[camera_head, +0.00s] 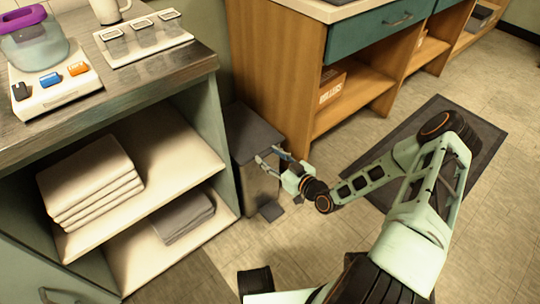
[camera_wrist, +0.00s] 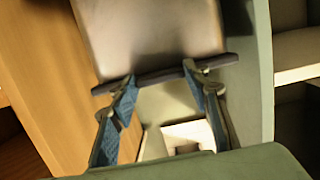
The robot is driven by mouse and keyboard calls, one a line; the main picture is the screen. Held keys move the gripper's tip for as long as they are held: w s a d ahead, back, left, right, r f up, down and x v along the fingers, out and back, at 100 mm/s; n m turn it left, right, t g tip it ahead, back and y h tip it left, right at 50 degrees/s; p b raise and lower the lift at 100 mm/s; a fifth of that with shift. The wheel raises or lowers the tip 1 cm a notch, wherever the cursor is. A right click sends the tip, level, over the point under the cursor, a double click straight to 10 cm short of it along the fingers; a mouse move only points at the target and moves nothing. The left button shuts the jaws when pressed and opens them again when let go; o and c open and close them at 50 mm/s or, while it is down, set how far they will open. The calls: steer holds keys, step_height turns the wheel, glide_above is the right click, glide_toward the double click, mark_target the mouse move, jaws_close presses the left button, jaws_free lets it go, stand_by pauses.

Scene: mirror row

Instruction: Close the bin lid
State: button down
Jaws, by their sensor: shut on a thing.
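The bin (camera_head: 256,186) is a grey box standing on the floor between the open shelf unit and the wooden cabinet. Its dark grey lid (camera_head: 246,131) lies over the top, flat or nearly so; I cannot tell if a small gap is left. In the wrist view the lid (camera_wrist: 155,35) is a smooth panel with a dark front rim. My gripper (camera_head: 267,154) is at the lid's front edge, its two fingers apart with the rim between the tips (camera_wrist: 160,76). The bin's front and foot pedal (camera_head: 271,211) show below.
The shelf unit with folded towels (camera_head: 92,182) stands close on the left. The wooden cabinet (camera_head: 275,75) with a cardboard box (camera_head: 332,84) stands on the right. A dark mat (camera_head: 425,150) lies on the floor under my arm.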

steer(key=shift+s+d+f, duration=0.1)
steer(key=shift+s+f, duration=0.1)
steer(key=shift+f, duration=0.8)
steer(key=c, duration=1.5)
jaws_free()
steer(key=shift+o, duration=1.4)
steer(key=shift+w+f, duration=0.15)
steer(key=shift+f, duration=0.15)
steer(key=shift+o, duration=0.7)
steer(key=shift+r, duration=0.35)
steer(key=v, duration=1.1)
steer(key=shift+s+r, duration=0.25)
steer(key=shift+s, duration=0.1)
steer(key=shift+d, duration=0.15)
